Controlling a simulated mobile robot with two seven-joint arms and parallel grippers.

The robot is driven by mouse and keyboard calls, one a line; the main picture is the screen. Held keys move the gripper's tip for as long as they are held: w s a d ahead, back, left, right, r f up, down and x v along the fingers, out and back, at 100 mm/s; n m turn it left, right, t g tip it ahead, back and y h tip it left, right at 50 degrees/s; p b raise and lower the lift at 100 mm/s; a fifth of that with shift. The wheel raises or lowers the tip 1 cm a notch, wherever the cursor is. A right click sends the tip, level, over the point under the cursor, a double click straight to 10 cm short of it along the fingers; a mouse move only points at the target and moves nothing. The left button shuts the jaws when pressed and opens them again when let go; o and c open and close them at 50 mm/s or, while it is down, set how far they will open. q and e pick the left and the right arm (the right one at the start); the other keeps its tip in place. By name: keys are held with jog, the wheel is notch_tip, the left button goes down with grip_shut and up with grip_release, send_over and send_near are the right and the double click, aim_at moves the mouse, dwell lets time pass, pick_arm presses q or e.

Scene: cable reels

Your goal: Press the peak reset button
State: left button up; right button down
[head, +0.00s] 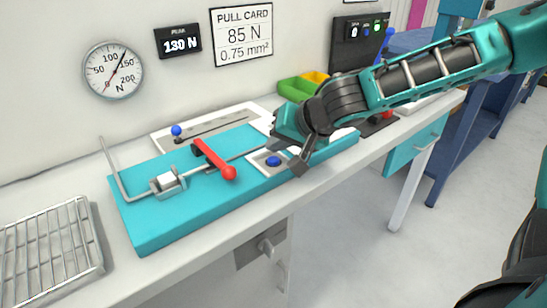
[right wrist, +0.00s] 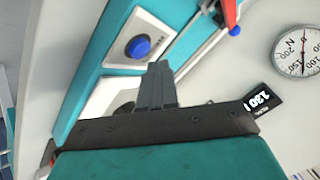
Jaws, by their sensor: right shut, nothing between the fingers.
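A blue round button (head: 273,161) sits on a small white plate at the front right of a turquoise pull-test bench (head: 150,235). The peak display (head: 178,41) on the wall reads 130 N. My left gripper is not in view.
A red-handled lever (head: 215,160) and a small clamp (head: 167,182) stand on the bench left of the button. Behind are a blue-knobbed slide (head: 176,131), a round gauge (head: 113,70) and a green bin (head: 294,88). A wire rack (head: 45,250) lies at left.

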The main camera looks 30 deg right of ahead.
aim_at(278, 160)
dwell(0.7)
jog(key=shift+f, duration=0.1)
jog(key=shift+f+b, duration=0.35)
jog(key=shift+b, duration=0.25)
jog(key=shift+f+b, duration=0.45)
jog(key=shift+b, duration=0.1)
dwell(0.6)
jog(key=shift+r, duration=0.1)
jog(key=shift+r+p, duration=0.6)
jog(key=shift+r, duration=0.15)
jog(key=shift+r, duration=0.1)
notch_tip(278, 160, up, 5)
jog(key=p, duration=0.4)
